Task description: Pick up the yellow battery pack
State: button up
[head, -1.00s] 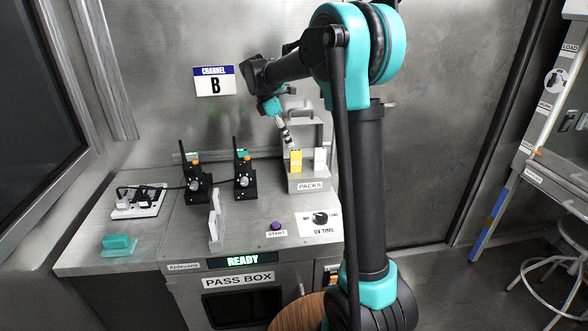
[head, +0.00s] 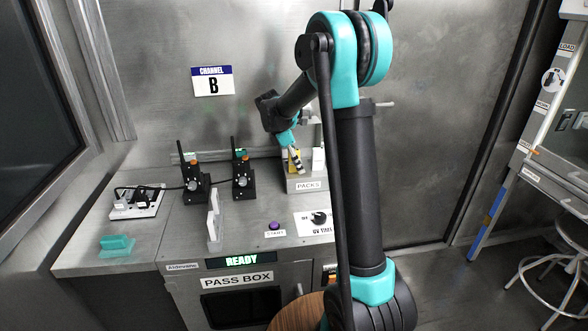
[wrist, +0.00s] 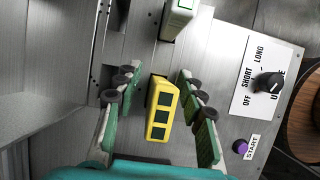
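The yellow battery pack (wrist: 162,105) has dark square marks and sits between the two fingers of my gripper (wrist: 159,80) in the wrist view. The fingers are apart, one on each side, with a gap visible on both sides of the pack. In the head view my gripper (head: 296,160) is down at the grey PACKS holder (head: 306,184). It hides most of the yellow pack there; only some yellow shows around the fingers.
A white pack (head: 318,160) stands just right of the yellow one; it also shows in the wrist view (wrist: 180,18). Two black radios (head: 243,178) stand left of the holder. The purple START button (head: 274,226) and UV TIME dial (head: 318,218) are in front.

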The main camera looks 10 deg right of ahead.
grip_shut()
jog(key=shift+r, duration=0.1)
dwell(0.4)
